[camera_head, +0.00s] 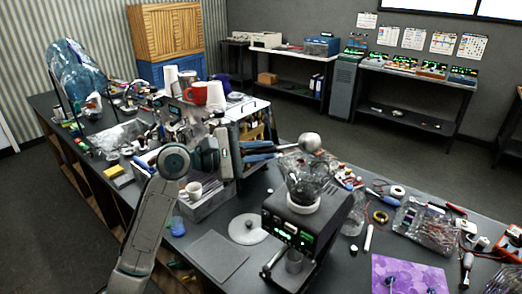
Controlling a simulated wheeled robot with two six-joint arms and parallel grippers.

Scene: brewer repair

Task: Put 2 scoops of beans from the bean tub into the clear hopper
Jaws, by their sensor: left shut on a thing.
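My left arm comes in from the bottom left, and its gripper (266,151) is shut on the handle of a metal scoop (310,142). The scoop's round bowl is held just above and behind the clear hopper (308,183), close to its rim. Whether the bowl holds beans cannot be told. I cannot make out the bean tub. My right gripper is not in view.
A brewer with cups on top, including a red mug (196,93), stands behind my left arm. A round white lid (248,229) and a grey mat (217,256) lie left of the grinder. Tools, tape rolls and a purple mat (408,274) crowd the right side.

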